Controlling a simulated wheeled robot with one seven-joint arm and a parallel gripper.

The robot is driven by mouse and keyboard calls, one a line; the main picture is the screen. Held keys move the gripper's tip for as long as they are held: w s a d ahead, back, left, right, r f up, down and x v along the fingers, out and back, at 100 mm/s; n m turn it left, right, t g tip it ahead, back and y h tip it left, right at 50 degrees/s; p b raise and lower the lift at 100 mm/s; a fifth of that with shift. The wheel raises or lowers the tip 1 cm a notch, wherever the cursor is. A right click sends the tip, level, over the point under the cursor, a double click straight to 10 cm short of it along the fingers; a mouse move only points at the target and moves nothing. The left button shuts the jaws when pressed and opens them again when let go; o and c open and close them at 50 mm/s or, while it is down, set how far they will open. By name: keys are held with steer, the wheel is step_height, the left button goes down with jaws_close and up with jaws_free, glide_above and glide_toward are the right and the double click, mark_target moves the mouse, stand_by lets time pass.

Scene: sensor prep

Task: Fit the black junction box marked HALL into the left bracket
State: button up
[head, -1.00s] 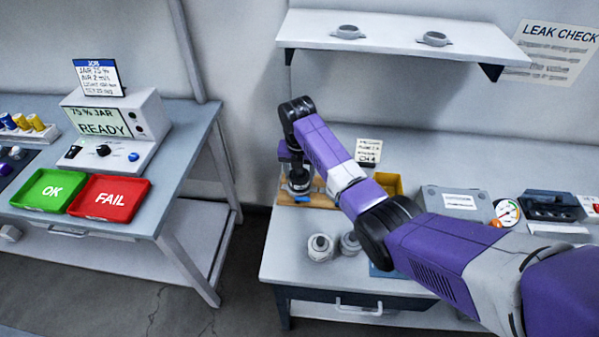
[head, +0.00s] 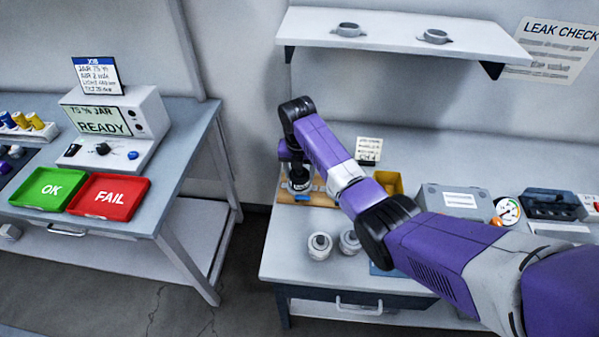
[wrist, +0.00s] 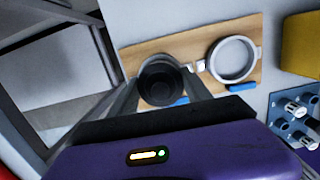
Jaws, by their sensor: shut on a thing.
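My gripper (wrist: 164,88) is shut on a round black box (wrist: 160,80), seen from above in the wrist view. No HALL mark is readable on it. The box is over the left part of a wooden board (wrist: 183,49), where it and my fingers hide most of the left bracket. I cannot tell whether the box is inside that bracket or just above it. The right bracket (wrist: 233,60) is an empty grey ring on the same board. In the head view, my gripper (head: 298,182) is low over the board (head: 322,198), at the bench's left end.
A yellow bin (head: 389,183) and a card (head: 368,150) stand right of the board. Two pale round fittings (head: 320,246) (head: 350,242) stand in front. A grey case (head: 455,200) and a gauge (head: 508,210) are further right. A shelf (head: 400,38) hangs above.

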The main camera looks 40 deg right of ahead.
steer(key=shift+f, duration=0.45)
stand_by(0.4)
steer(key=o, duration=1.2)
steer(key=shift+r, duration=0.1)
steer(key=shift+r+p, duration=2.2)
steer(key=shift+r, duration=1.25)
